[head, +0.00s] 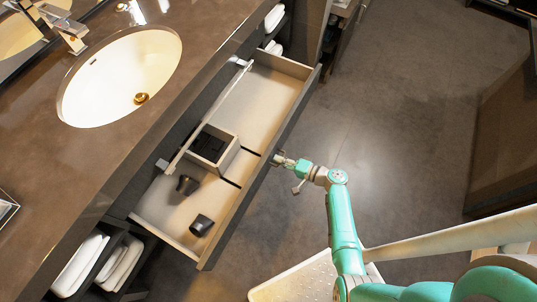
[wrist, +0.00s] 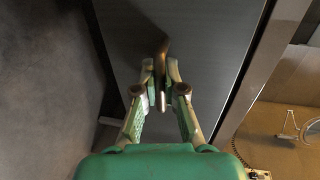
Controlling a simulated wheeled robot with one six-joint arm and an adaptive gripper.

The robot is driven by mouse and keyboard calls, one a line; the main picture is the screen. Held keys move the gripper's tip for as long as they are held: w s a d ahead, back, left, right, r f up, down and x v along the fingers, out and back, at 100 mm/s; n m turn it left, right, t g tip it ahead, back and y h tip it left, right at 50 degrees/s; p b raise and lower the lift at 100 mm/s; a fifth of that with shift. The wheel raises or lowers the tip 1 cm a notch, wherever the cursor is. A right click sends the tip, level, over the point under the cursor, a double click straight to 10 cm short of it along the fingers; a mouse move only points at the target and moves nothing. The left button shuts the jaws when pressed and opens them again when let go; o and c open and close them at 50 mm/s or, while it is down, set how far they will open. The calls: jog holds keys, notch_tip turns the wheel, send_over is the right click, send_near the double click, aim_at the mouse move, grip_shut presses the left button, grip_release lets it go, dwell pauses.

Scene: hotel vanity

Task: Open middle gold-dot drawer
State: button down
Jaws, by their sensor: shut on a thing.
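The drawer (head: 262,85) under the vanity stands pulled well out, its inside showing in the head view. Its dark front panel (wrist: 205,35) fills the middle of the wrist view. A thin copper-coloured handle (wrist: 163,50) sticks out from that panel. My gripper (wrist: 161,88) is shut on the handle, with one finger on each side. In the head view my gripper (head: 280,160) is at the outer face of the drawer front, near its middle. No gold dot can be made out in either view.
The drawer holds a square open box (head: 213,148) and two small dark cups (head: 201,225). A counter with a white sink (head: 120,75) lies above. Rolled towels (head: 80,263) sit on open shelves beside the drawer. The grey floor (head: 420,130) is clear to the right.

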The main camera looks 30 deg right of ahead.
jog(key=f+v, duration=0.2)
jog(key=v, duration=0.7)
jog(key=shift+s+d, duration=0.35)
jog(key=shift+s, duration=0.1)
jog(key=c, duration=1.5)
grip_release()
jog(key=shift+c, duration=0.2)
jog(key=v, duration=0.7)
jog(key=shift+s, duration=0.2)
jog(key=shift+d+r, duration=0.1)
jog(key=shift+d, duration=0.05)
